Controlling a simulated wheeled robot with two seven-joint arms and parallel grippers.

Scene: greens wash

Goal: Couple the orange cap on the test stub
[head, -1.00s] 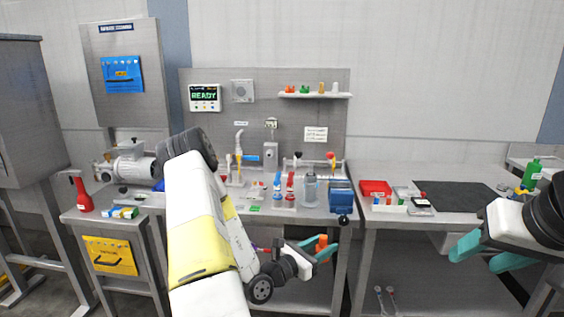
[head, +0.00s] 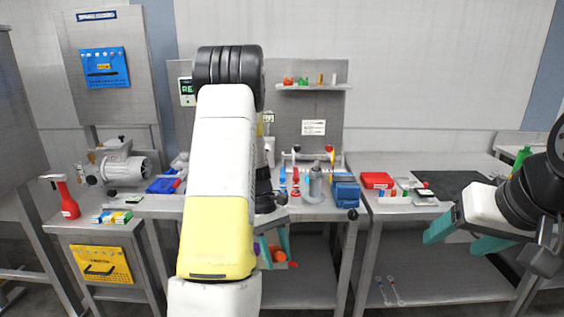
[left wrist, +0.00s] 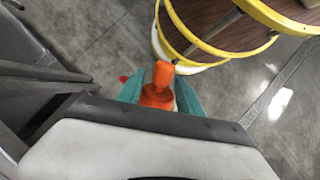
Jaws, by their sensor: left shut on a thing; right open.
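The orange cap (left wrist: 158,92) is held between the teal fingers of my left gripper (left wrist: 160,88) in the left wrist view. In the head view my left gripper (head: 272,247) points down in front of the bench, below its top, with the orange cap (head: 278,255) between its fingers. My left arm hides part of the bench's middle. My right gripper (head: 462,238) is open and empty, in front of the right-hand table. I cannot make out the test stub for certain; pipe fittings with red and yellow handles (head: 329,152) stand on the back bench.
A blue box (head: 346,192) stands at the bench's right end. A red tray (head: 377,180) and a dark mat (head: 452,190) lie on the right table. A red bottle (head: 67,200) stands on the left stand. Yellow rings (left wrist: 225,48) show beyond the cap in the wrist view.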

